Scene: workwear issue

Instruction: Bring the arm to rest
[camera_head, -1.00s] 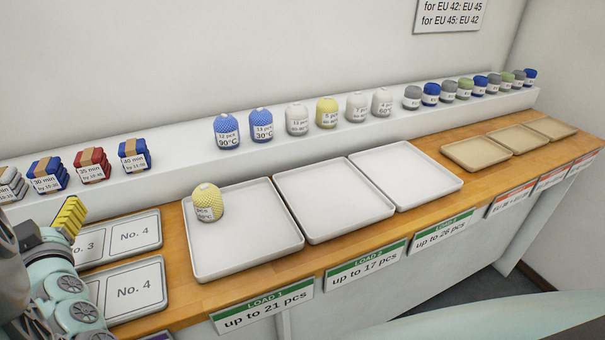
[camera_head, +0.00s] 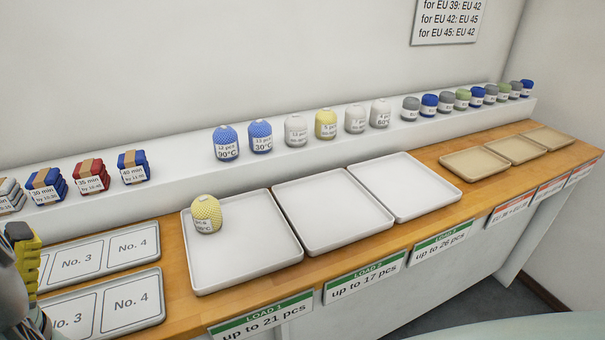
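My arm shows only at the far left edge of the head view.
A yellow bundle (camera_head: 207,214) stands in the white LOAD 1 tray (camera_head: 262,256). The LOAD 2 tray (camera_head: 335,212) and LOAD 3 tray (camera_head: 407,187) are empty. Numbered trays (camera_head: 105,303) lie near my arm. Several labelled bundles line the shelf (camera_head: 180,167). Beige trays (camera_head: 476,164) stand right.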

